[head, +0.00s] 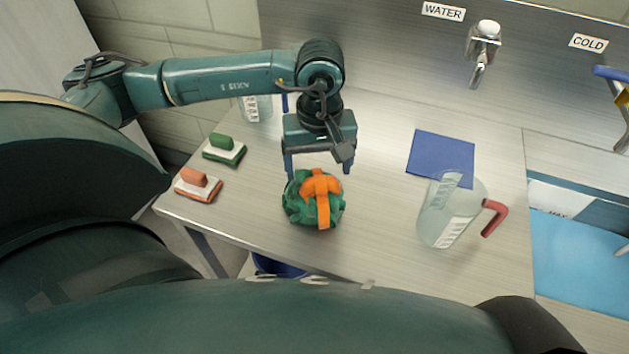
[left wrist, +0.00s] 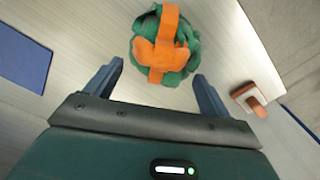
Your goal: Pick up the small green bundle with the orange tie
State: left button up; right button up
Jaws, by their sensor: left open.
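The small green bundle (head: 298,205) with its orange tie (head: 322,200) sits on the metal counter, near the front edge. My left gripper (head: 318,172) is open and points down just behind the bundle, from above. In the left wrist view the green bundle (left wrist: 190,45) and its orange tie (left wrist: 160,52) lie just beyond the two blue fingertips of the left gripper (left wrist: 158,72), roughly centred between them. The fingers do not visibly hold the bundle. My right gripper is in neither view.
Green-handled (head: 223,150) and orange-handled (head: 198,184) brushes lie left on the counter (head: 375,235). A clear jug (head: 445,215) with a red handle stands right, in front of a blue square (head: 441,157). Another clear container (head: 256,107) stands behind my arm. A tap (head: 483,50) overhangs the back.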

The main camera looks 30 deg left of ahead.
pick_arm(q)
jog(key=shift+f, duration=0.9)
jog(key=shift+c, duration=0.2)
jog(key=c, duration=1.5)
jog(key=shift+o, duration=0.2)
jog(key=shift+r, duration=0.1)
